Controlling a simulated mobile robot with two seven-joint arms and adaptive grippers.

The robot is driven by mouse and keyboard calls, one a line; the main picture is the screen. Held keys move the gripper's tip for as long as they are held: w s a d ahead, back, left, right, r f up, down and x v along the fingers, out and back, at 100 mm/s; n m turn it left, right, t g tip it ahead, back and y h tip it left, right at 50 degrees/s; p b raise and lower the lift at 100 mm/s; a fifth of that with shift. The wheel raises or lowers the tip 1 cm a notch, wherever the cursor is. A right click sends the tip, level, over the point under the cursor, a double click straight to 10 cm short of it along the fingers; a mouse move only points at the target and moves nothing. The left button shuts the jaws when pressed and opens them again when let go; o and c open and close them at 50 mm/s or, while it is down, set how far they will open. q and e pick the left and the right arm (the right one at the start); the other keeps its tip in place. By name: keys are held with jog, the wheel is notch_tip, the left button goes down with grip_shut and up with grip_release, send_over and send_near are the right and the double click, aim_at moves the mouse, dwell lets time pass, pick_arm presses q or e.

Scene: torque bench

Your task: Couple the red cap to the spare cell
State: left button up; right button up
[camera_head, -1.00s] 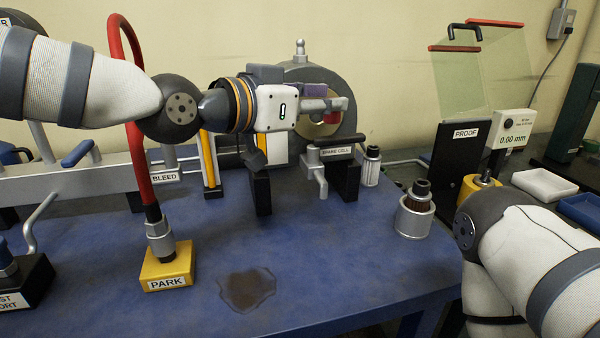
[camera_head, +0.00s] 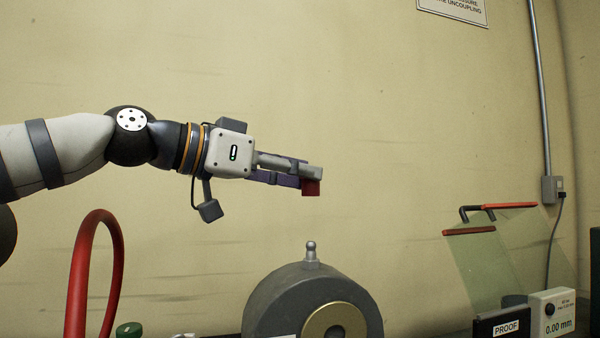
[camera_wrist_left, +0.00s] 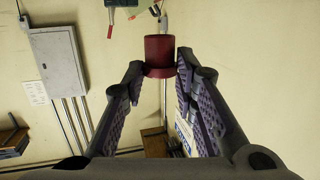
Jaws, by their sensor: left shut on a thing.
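The red cap (camera_head: 310,189) is held at the fingertips of my left gripper (camera_head: 308,174), high in front of the wall. Below the cap in the head view stands a round grey housing (camera_head: 275,303) with a brass ring and a metal knob on top. The spare cell's label is out of view now. My right gripper is not in view.
A red hose (camera_head: 80,270) arches at the lower left. A PROOF panel (camera_head: 503,328), a 0.00 mm gauge box (camera_head: 552,312) and a clear red-edged guard (camera_head: 500,250) stand at the right. The space around the raised gripper is clear.

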pick_arm(q)
jog(key=shift+f, duration=2.75)
jog(key=shift+f, duration=0.25)
jog(key=shift+f, duration=0.35)
jog(key=shift+f, duration=0.3)
jog(key=shift+f, duration=0.3)
jog(key=shift+f, duration=0.6)
jog(key=shift+r, duration=0.1)
jog(key=o, duration=1.2)
